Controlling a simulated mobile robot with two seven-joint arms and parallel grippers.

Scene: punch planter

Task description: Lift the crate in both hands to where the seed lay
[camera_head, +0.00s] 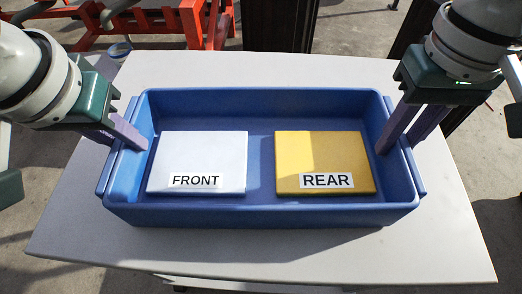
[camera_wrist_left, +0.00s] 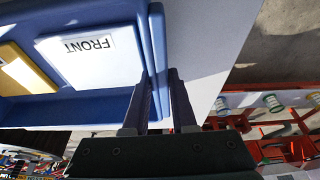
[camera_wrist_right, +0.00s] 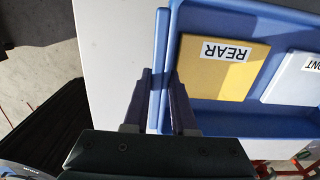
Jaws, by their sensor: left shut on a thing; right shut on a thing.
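A blue crate (camera_head: 260,215) stands on the pale table, long side facing me. Inside it lie a white block labelled FRONT (camera_head: 198,155) on the left and a yellow block labelled REAR (camera_head: 322,155) on the right. My left gripper (camera_head: 128,137) is shut on the crate's left end wall; the wall also shows between its fingers in the left wrist view (camera_wrist_left: 158,60). My right gripper (camera_head: 395,140) is shut on the right end wall, which the right wrist view also shows (camera_wrist_right: 160,70). No seed is in view. I cannot tell whether the crate touches the table.
The pale table (camera_head: 270,258) has bare surface around the crate on all sides. Orange metal frames (camera_head: 190,22) stand behind on the floor at the left. A dark cabinet-like object (camera_head: 278,25) stands behind the table.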

